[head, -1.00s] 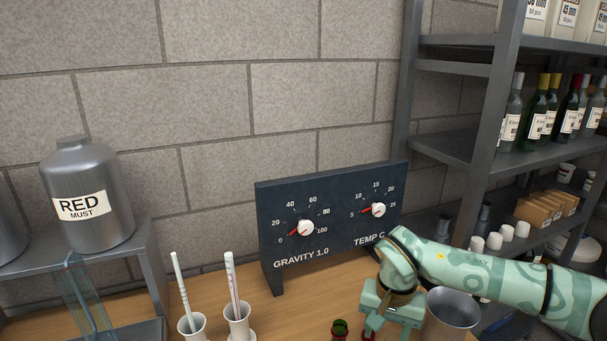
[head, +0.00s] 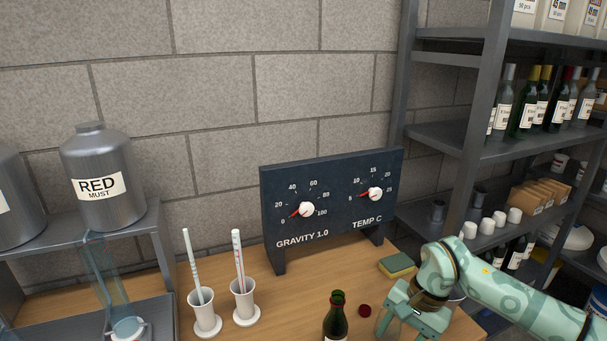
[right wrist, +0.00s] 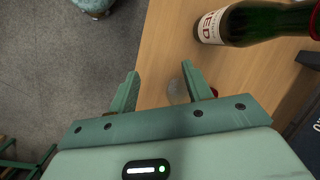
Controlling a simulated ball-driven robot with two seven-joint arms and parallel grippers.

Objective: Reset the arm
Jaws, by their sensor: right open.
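My right gripper (head: 398,322) is low at the right in the head view, over the front of the wooden bench (head: 290,300). In the right wrist view, its two fingers (right wrist: 162,82) are apart with nothing visibly gripped; a small clear round object (right wrist: 177,92) shows beyond them. A green bottle (head: 335,322) stands left of the gripper in the head view. It also shows in the right wrist view (right wrist: 255,25), apart from the fingers. A dark red cap (head: 364,311) lies between bottle and gripper. My left gripper is out of view.
A dial panel (head: 335,222) stands behind on the bench, with a yellow-green sponge (head: 398,265) to its right. Two white cylinders (head: 205,315) hold thermometer-like sticks. A RED MUST tank (head: 102,170) is at left, a bottle shelf (head: 480,145) at right. Open bench lies before the panel.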

